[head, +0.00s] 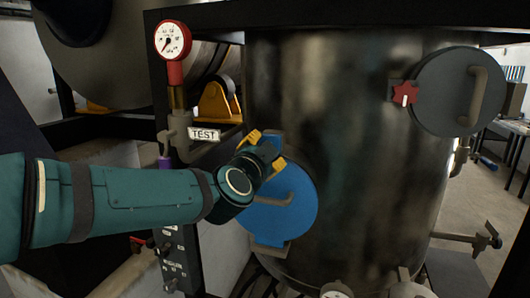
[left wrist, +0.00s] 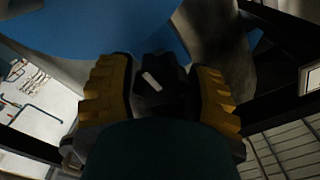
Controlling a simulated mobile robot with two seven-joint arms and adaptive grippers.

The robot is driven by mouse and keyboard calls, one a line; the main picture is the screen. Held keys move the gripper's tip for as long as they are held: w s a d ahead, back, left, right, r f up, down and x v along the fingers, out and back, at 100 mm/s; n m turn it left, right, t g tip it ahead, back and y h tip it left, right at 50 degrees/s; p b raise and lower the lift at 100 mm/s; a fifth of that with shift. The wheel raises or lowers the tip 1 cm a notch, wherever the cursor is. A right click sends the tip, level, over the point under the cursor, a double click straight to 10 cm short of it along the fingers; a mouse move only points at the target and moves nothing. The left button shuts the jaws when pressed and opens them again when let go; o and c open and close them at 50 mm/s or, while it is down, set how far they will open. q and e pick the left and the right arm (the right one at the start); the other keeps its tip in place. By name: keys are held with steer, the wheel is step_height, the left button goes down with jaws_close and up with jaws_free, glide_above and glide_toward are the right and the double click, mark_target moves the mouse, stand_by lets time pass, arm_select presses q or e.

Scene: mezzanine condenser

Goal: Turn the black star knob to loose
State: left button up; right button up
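The black star knob (left wrist: 152,82) shows in the left wrist view as a dark shape with a slanted white mark. It sits at the edge of the round blue cover (head: 285,212), which also shows in the left wrist view (left wrist: 90,28). The gripper hides the knob in the head view. My right gripper is not in view.
A grey round cover (head: 445,92) with a red star knob (head: 404,93) is at the upper right of the dark metal vessel (head: 345,130). A pressure gauge (head: 173,40) and a TEST sign (head: 203,134) stand left of it. A valve handle (head: 487,238) sticks out at right.

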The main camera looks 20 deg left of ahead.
arm_select(q)
steer(key=c, duration=0.5)
